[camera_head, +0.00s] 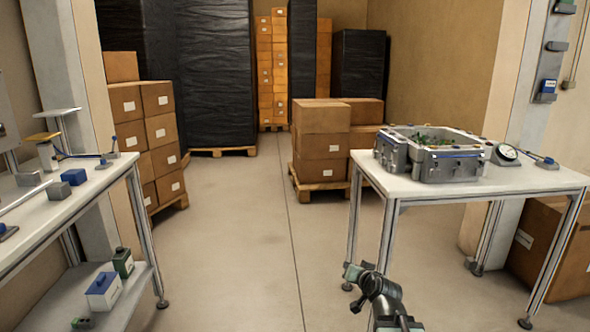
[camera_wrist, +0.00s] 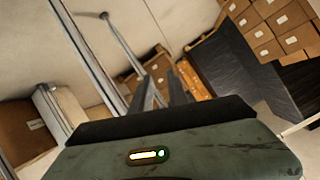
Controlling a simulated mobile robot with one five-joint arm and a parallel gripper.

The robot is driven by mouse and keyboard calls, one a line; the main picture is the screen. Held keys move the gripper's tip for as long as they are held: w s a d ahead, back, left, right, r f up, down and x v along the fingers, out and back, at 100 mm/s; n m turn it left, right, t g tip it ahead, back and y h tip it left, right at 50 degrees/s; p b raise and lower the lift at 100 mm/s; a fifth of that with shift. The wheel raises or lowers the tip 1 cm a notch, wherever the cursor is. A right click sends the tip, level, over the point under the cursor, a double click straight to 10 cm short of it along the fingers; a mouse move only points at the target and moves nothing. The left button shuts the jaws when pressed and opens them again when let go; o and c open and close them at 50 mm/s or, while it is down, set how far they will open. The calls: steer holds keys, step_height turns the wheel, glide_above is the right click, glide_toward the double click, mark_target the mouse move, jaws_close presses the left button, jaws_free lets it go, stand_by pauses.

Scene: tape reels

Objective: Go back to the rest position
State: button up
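My arm shows at the bottom of the head view, right of centre, low in front of the right table. My gripper (camera_wrist: 160,80) shows in the wrist view as two dark fingers with a narrow gap between them. Nothing shows between the fingers, and they look clear of any object. In the head view only a few dark and greenish parts of my arm show, and the fingers cannot be made out there.
The right table (camera_head: 470,187) carries a grey crate (camera_head: 455,166) and a dial gauge (camera_head: 508,153). The left bench (camera_head: 60,215) holds small blocks and tools. Cartons (camera_head: 322,145) on a pallet stand beyond the right table. The floor (camera_head: 240,240) between the tables is clear.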

steer(key=s+a+f+n+g+y, duration=0.1)
steer(key=s+a+f+n+g, duration=0.2)
steer(key=s+a+f+g, duration=0.4)
steer(key=s+d+f+g+h, duration=0.1)
steer(key=s+d+f+g, duration=0.15)
steer(key=s, duration=0.45)
steer(key=s+d+f+g+h, duration=0.2)
steer(key=s+f+g, duration=0.15)
steer(key=s, duration=0.35)
step_height(320, 180, up, 32)
steer(key=p, duration=3.3)
steer(key=shift+s+a+r, duration=0.15)
steer(key=shift+a+r, duration=0.1)
steer(key=shift+a, duration=0.15)
